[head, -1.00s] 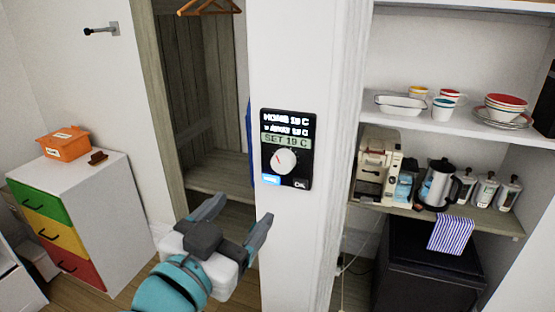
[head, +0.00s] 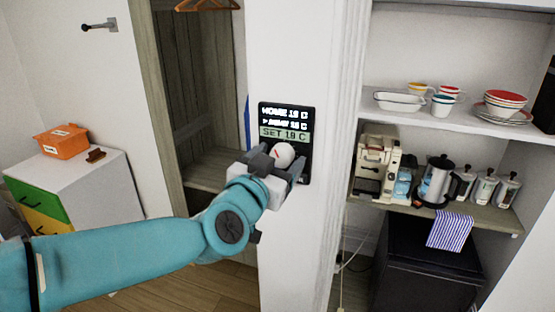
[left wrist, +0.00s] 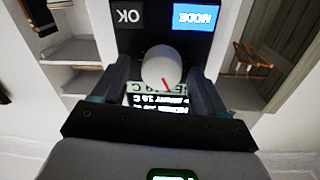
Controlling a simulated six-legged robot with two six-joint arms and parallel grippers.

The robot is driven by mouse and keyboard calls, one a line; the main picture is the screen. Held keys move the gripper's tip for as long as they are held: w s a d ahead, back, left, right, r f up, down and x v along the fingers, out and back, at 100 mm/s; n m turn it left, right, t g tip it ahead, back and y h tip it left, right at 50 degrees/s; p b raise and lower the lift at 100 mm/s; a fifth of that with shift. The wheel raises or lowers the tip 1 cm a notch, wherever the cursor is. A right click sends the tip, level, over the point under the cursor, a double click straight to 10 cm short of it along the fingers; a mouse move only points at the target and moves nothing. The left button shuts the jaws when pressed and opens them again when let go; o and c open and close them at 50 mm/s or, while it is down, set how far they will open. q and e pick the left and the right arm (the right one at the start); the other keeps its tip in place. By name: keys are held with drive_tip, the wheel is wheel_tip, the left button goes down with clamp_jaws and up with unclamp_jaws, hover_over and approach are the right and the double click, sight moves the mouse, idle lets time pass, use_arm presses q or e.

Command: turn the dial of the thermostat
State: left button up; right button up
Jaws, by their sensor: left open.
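The thermostat is a black panel (head: 286,115) on the white pillar, with a screen that reads a set value of about 18 or 19 C. Its white round dial (head: 284,155) has a red pointer mark. My left gripper (head: 280,163) is at the panel, open, with one finger on each side of the dial. In the left wrist view the dial (left wrist: 161,67) sits between the two fingers, with gaps visible, and the view is upside down. The OK button (left wrist: 128,15) and the blue MODE button (left wrist: 196,16) show there above the dial. My right gripper is not in view.
Right of the pillar are shelves with dishes (head: 505,103), a coffee machine (head: 377,165) and a kettle (head: 437,182). At left stand an open wooden closet (head: 195,90) and a drawer cabinet (head: 95,190) with an orange box (head: 62,142).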

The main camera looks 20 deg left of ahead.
use_arm(q)
drive_tip(key=shift+a, duration=0.2)
drive_tip(key=shift+c, duration=0.7)
drive_tip(key=shift+d, duration=0.1)
drive_tip(key=c, duration=0.9)
drive_tip(key=shift+f, duration=0.1)
drive_tip(key=n+b, duration=0.3)
drive_tip(key=shift+f+n, duration=0.15)
drive_tip(key=shift+n, duration=0.25)
drive_tip(key=n+b, duration=0.2)
drive_tip(key=n, duration=0.2)
drive_tip(key=shift+n+t+b, duration=0.3)
drive_tip(key=shift+n+b, duration=0.1)
drive_tip(key=shift+n, duration=0.4)
